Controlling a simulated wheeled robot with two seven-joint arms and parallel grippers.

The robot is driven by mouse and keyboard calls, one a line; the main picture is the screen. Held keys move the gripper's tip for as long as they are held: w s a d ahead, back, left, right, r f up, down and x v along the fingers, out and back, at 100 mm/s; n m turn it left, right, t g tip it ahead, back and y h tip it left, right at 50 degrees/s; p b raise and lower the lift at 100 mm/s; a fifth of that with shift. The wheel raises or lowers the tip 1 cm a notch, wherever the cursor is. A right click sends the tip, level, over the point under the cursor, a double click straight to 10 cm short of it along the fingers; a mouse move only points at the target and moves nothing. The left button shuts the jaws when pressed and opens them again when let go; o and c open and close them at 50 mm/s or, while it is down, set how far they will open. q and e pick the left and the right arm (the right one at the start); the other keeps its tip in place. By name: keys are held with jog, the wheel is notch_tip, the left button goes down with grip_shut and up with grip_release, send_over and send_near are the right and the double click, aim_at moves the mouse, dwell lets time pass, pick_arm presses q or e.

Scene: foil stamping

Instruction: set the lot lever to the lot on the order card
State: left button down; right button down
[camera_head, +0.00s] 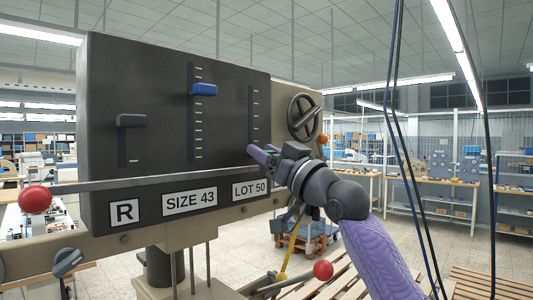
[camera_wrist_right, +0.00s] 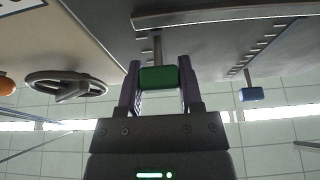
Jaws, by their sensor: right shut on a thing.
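The lot lever's green knob (camera_wrist_right: 158,77) sits between the fingers of my right gripper (camera_wrist_right: 158,88) in the right wrist view, its stem running to the dark panel. In the head view my right gripper (camera_head: 264,153) is at the lower end of the right-hand slot scale (camera_head: 253,108) and hides the knob. The right gripper is shut on the knob. Below are the plates "R" (camera_head: 124,213), "SIZE 43" (camera_head: 189,201) and "LOT 50" (camera_head: 249,188). My left gripper is not in view.
A blue lever knob (camera_head: 204,90) stands high on the middle scale, and a dark lever knob (camera_head: 131,121) on the left one. A grey bar (camera_head: 150,181) crosses in front of the panel. A handwheel (camera_head: 304,117) is right of the panel; cables hang further right.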

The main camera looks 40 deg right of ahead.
notch_tip(320, 180, up, 8)
jog(key=p, duration=0.7)
jog(key=shift+f+p, duration=0.15)
jog(key=shift+p, duration=0.15)
jog(key=shift+f, duration=0.25)
jog(key=shift+c, duration=1.2)
grip_release()
jog(key=shift+b, duration=0.3)
jog(key=b+v, duration=0.8)
jog(key=v, duration=0.2)
